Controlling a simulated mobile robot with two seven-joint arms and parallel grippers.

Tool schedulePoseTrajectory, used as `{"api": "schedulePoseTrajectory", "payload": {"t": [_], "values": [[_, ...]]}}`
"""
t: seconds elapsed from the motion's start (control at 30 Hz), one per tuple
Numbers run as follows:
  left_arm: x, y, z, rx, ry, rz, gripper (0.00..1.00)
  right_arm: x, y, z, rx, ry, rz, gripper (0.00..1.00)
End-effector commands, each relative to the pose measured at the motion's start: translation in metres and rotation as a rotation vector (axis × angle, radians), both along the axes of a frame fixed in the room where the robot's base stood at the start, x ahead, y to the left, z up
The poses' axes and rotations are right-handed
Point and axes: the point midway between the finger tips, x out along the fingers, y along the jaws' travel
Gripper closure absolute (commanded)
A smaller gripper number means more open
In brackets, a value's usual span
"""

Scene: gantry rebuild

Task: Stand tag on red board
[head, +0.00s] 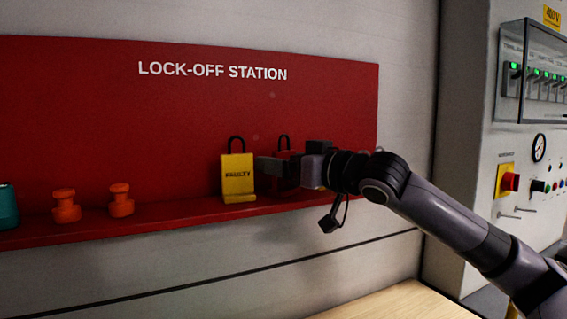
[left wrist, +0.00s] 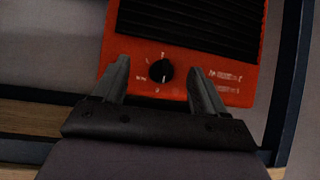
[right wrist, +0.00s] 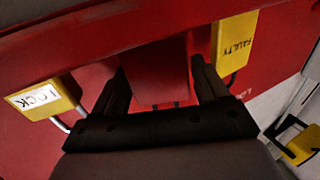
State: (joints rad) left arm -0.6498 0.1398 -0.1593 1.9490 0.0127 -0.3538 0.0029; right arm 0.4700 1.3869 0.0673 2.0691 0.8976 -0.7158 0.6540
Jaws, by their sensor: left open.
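The red board (head: 110,120) carries the words LOCK-OFF STATION and has a ledge along its bottom. A yellow tag (head: 238,178) marked FAULTY stands upright on the ledge; a dark loop shows above it. It also shows in the right wrist view (right wrist: 236,42), outside the right-hand finger. My right gripper (head: 290,165) is at the ledge just right of this tag. Its fingers (right wrist: 160,88) are apart, with a red lock-like piece (right wrist: 160,70) between them; whether they press on it is unclear. My left gripper (left wrist: 162,82) is open and empty, away from the board.
Two orange pieces (head: 66,206) (head: 121,200) and a teal piece (head: 8,206) sit on the ledge at left. A yellow piece marked LOCK (right wrist: 45,98) shows in the right wrist view. An orange box with a black knob (left wrist: 160,71) lies beyond my left fingers. A control cabinet (head: 470,130) stands right.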

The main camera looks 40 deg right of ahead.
Motion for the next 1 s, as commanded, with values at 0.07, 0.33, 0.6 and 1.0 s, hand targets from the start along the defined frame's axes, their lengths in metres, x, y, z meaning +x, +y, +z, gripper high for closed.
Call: {"api": "schedulePoseTrajectory", "payload": {"t": [0.07, 0.33, 0.6, 1.0], "values": [[0.0, 0.0, 0.0, 0.0, 0.0, 0.0, 0.28, 0.0, 0.0, 0.0, 0.0, 0.0, 0.0, 0.26], [0.001, 0.0, -0.004, -0.001, -0.004, 0.0, 0.28, -0.003, -0.001, -0.001, 0.0, 0.0, -0.003, 0.26], [0.0, 0.0, -0.039, 0.0, -0.001, 0.0, 0.28, -0.025, -0.003, -0.005, 0.0, 0.0, -0.003, 0.26], [0.0, 0.0, -0.083, 0.0, 0.001, 0.0, 0.28, -0.084, -0.007, -0.001, 0.002, -0.006, 0.002, 0.26]]}}
